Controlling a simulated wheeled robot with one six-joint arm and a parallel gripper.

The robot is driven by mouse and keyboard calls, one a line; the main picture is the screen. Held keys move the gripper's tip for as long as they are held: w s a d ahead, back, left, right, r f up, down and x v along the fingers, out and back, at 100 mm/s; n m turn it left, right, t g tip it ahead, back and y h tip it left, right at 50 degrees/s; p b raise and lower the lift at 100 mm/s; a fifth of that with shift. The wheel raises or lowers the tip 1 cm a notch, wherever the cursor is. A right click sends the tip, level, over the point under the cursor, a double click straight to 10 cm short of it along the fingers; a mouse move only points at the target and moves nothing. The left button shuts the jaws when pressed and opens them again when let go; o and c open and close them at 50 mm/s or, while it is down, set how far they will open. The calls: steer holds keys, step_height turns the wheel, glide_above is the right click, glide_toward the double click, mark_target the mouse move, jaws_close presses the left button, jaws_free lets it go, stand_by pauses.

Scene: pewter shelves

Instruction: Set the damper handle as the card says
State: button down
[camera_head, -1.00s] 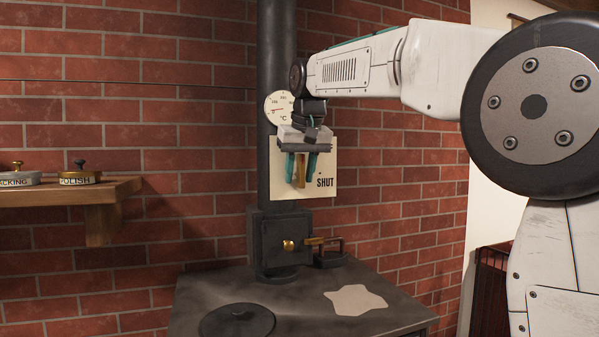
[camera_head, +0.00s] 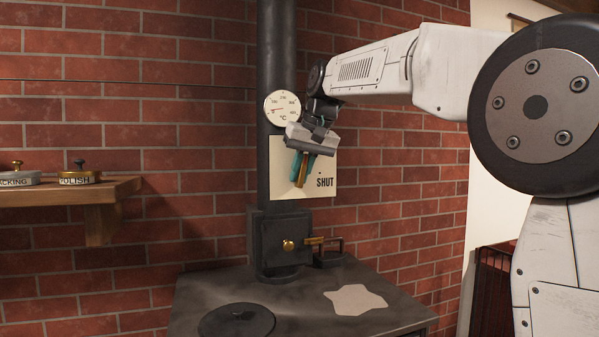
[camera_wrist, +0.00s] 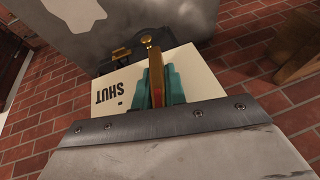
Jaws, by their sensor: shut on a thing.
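The damper handle, a brass lever (camera_head: 301,178), is in front of a cream plate (camera_head: 317,187) on the dark stove pipe (camera_head: 275,50). My gripper (camera_head: 307,165) is shut on the lever, its teal fingers on both sides, and both are tilted in the head view. In the wrist view the brass lever (camera_wrist: 154,75) runs up between the teal fingers (camera_wrist: 156,84). The word SHUT shows at the plate's lower right. My gripper hides the plate's upper part. I cannot make out a separate instruction card.
A round temperature dial (camera_head: 282,107) is on the pipe just above my gripper. Below are a small dark box with a brass knob (camera_head: 288,245) and the stove top (camera_head: 215,290). A wooden shelf (camera_head: 115,188) with two labelled tins is at the left.

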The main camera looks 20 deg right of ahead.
steer(key=y, duration=0.2)
steer(key=m+y, duration=0.1)
steer(key=y, duration=0.1)
steer(key=shift+d, duration=0.3)
steer(key=y, duration=0.3)
steer(key=shift+d+f+m+t+y, duration=0.1)
steer(key=shift+f+m+t+y, duration=0.1)
steer(key=shift+m+t+y, duration=0.15)
steer(key=shift+f+m+t+y, duration=0.15)
steer(key=shift+m+t+y, duration=0.4)
steer(key=shift+y, duration=1.1)
steer(key=shift+f+m+t+y, duration=0.1)
steer(key=shift+m+t+y, duration=0.35)
steer(key=shift+y, duration=1.15)
steer(key=shift+m+g, duration=0.25)
steer(key=c, duration=1.4)
jaws_free()
steer(key=shift+c, duration=0.2)
